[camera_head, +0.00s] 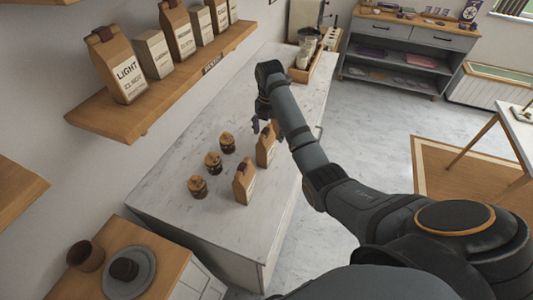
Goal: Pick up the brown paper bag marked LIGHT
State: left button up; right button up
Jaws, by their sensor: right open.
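A brown paper bag marked LIGHT (124,78) stands upright at the near end of the wooden wall shelf (104,122), in the upper left. My right arm reaches out over the white counter. My right gripper (258,124) is open at the end of it, right of and lower in the room than the LIGHT bag, clear of it. The gripper is beside a brown bag (265,150) on the counter; I cannot tell whether they touch. Another brown bag (243,184) stands nearer on the counter. The marks on these two are unreadable. My left gripper is not in view.
A pale box (154,55) stands right beside the LIGHT bag, with more bags further along the shelf. Several small jars (213,163) stand on the marble counter (165,178). A wooden tray (318,72) is at the counter's far end. The counter's left part is clear.

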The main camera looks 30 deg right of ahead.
aim_at(266, 138)
jog(key=shift+w+f, duration=0.4)
jog(key=shift+f, duration=0.2)
jog(key=shift+w+f, duration=0.4)
jog(key=shift+f, duration=0.2)
jog(key=shift+w+f+b, duration=0.1)
jog(key=shift+f+b, duration=0.8)
jog(key=shift+b, duration=0.3)
jog(key=shift+a+f+p, duration=0.1)
jog(key=shift+p, duration=0.35)
notch_tip(266, 138, down, 3)
jog(key=shift+r+p, duration=0.15)
jog(key=shift+p, duration=0.2)
jog(key=shift+w, duration=0.1)
jog(key=c, duration=1.4)
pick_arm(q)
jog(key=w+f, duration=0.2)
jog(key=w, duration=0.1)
pick_arm(e)
jog(key=shift+c, duration=0.4)
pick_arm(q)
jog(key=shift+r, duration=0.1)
pick_arm(e)
jog(key=shift+r, duration=0.1)
